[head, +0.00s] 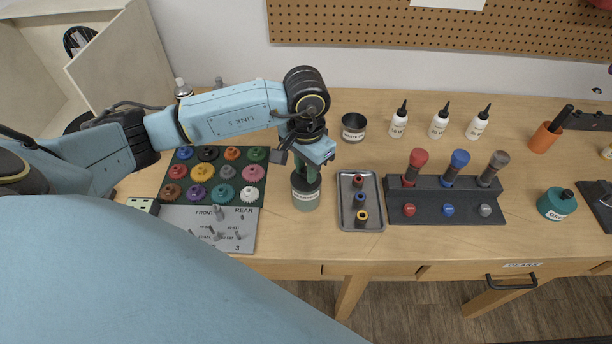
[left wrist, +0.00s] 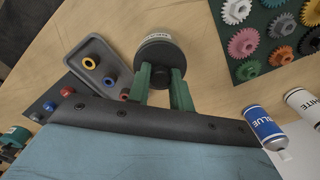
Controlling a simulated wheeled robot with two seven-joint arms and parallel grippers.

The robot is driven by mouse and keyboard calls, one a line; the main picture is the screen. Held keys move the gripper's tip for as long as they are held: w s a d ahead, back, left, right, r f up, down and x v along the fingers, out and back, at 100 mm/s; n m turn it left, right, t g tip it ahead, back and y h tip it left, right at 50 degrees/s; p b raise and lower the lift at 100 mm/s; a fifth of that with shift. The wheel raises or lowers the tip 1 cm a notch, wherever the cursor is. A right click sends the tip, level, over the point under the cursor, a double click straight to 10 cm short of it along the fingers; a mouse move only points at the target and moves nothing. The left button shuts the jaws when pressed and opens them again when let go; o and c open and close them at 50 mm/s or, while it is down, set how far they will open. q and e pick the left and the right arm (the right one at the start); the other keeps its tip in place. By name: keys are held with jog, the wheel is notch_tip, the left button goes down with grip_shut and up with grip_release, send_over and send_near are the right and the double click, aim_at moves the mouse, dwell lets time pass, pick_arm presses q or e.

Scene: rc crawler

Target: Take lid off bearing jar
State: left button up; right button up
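The bearing jar (head: 306,200) is a grey-green jar with a white label, standing upright on the bench left of the small tray. Its dark round lid (head: 305,182) sits on top; the left wrist view shows the lid (left wrist: 158,50) from above with a dark knob. My left gripper (head: 307,172) points down over the jar. Its green fingers (left wrist: 162,80) are at the lid, one on each side of the knob. Whether they press on the knob or stand just clear of it I cannot tell. My right gripper is not in view.
A metal tray (head: 346,220) with several ringed parts stands close right of the jar. A gear board (head: 262,170) lies close on the left. A dark tool rack (head: 430,205) is further right. An open metal tin (head: 354,127) stands behind. Bare bench lies in front of the jar.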

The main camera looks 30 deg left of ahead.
pick_arm(q)
grip_shut()
jog(key=shift+r, duration=0.15)
